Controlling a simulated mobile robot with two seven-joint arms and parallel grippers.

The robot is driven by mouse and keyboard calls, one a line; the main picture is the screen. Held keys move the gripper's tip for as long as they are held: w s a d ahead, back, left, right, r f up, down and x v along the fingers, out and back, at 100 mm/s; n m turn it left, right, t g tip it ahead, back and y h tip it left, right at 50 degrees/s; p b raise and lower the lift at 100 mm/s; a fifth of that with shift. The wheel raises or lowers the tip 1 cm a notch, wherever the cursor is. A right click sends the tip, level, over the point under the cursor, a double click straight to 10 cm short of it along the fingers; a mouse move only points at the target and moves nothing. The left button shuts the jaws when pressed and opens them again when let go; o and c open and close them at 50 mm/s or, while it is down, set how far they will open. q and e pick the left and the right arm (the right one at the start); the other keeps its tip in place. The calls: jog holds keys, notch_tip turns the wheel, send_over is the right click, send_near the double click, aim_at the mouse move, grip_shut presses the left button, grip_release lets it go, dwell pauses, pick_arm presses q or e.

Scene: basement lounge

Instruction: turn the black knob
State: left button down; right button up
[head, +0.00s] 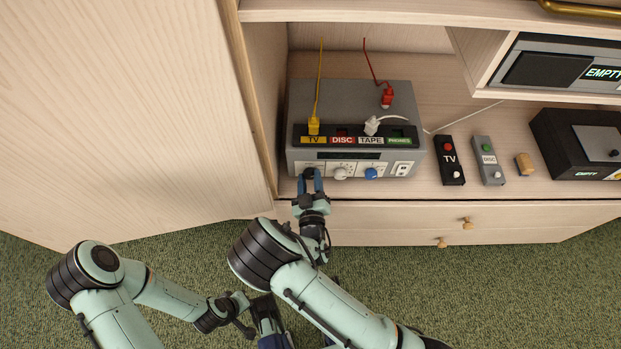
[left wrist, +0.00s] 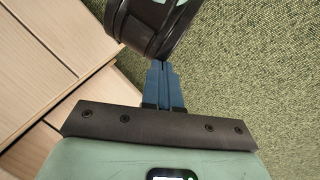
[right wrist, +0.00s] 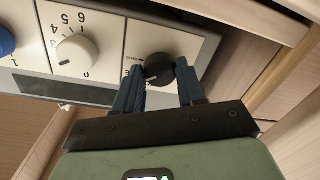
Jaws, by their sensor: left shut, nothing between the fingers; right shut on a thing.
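The black knob (right wrist: 158,68) is on the front panel of the grey box (head: 345,100), at the panel's left end in the head view. In the right wrist view its white pointer line shows at its lower left. My right gripper (right wrist: 160,84) is shut on the black knob, one finger on each side of it. In the head view my right gripper (head: 310,178) reaches up to the panel and hides most of the knob. My left gripper (left wrist: 164,72) is shut and empty, low over the carpet; its tips also show in the head view (head: 265,308).
A white knob (head: 340,173) and a blue knob (head: 371,173) sit right of the black knob. Yellow, white and red plugs stand on the box. TV (head: 450,160) and DISC (head: 488,160) remotes lie to the right. The cabinet side (head: 262,110) is close on the left.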

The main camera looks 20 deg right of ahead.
pick_arm(q)
jog(key=shift+s+d+r+p, duration=0.3)
jog(key=shift+s+r, duration=0.15)
jog(key=shift+s, duration=0.15)
pick_arm(e)
jog(key=shift+f+n, duration=0.1)
jog(key=shift+n, duration=0.7)
jog(key=o, duration=1.1)
jog(key=shift+c, duration=0.2)
jog(key=shift+s, duration=0.1)
pick_arm(q)
jog(key=shift+s+d+r+g+p, duration=0.3)
jog(key=shift+s+r, duration=0.1)
jog(key=shift+s, duration=0.1)
jog(key=shift+s+d+r+g+p, duration=0.2)
jog(key=shift+s+r+p, duration=0.15)
jog(key=shift+s, duration=0.15)
pick_arm(e)
jog(key=v, duration=1.3)
jog(key=shift+s+a, duration=0.1)
